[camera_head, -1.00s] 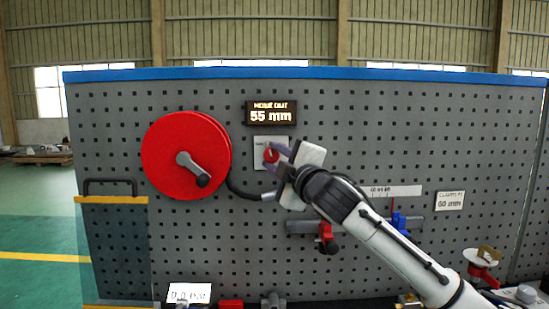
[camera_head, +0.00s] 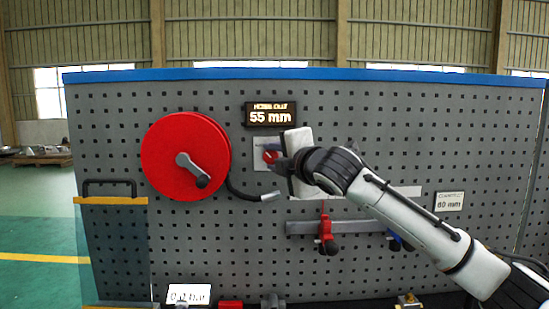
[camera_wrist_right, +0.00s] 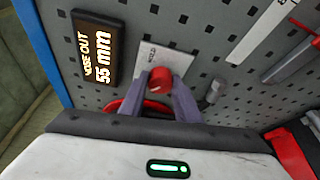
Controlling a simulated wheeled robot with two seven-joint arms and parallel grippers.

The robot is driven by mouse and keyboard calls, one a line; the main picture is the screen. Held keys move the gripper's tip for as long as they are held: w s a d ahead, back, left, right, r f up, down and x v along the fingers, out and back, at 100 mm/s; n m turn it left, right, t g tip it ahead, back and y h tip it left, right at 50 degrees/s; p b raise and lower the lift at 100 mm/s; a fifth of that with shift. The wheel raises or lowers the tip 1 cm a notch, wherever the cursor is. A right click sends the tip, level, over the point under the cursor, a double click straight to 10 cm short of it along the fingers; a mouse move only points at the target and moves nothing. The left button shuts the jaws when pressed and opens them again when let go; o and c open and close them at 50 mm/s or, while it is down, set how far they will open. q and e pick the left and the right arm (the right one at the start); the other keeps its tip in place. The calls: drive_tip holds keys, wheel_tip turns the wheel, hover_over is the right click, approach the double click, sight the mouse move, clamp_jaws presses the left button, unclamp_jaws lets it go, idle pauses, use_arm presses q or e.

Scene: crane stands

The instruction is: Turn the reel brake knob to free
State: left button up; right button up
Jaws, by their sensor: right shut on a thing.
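The reel brake knob (camera_head: 270,156) is a small red knob on a pale plate (camera_head: 262,142) on the pegboard, right of the red hose reel (camera_head: 178,156). In the right wrist view the knob (camera_wrist_right: 160,80) sits between the fingers of my right gripper (camera_wrist_right: 159,92), which is shut on it. The plate carries a word that looks like "HOLD" above the knob; any other lettering is hidden. In the head view my right gripper (camera_head: 277,158) reaches the knob from the right and covers part of the plate. My left gripper is not in view.
A display (camera_head: 270,114) above the plate reads 55 mm. A black hose with a grey end (camera_head: 270,197) hangs below the knob. A rail (camera_head: 305,227) with a red clamp (camera_head: 326,235) and a partly hidden blue one is lower right. A handled panel (camera_head: 112,245) stands left.

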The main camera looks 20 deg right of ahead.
drive_tip(key=o, duration=1)
drive_tip(key=shift+o, duration=0.2)
drive_tip(key=s+d+b, duration=0.1)
drive_tip(key=s+b, duration=0.1)
drive_tip(key=s, duration=0.8)
drive_tip(key=shift+r, duration=0.45)
drive_tip(key=shift+s, duration=0.1)
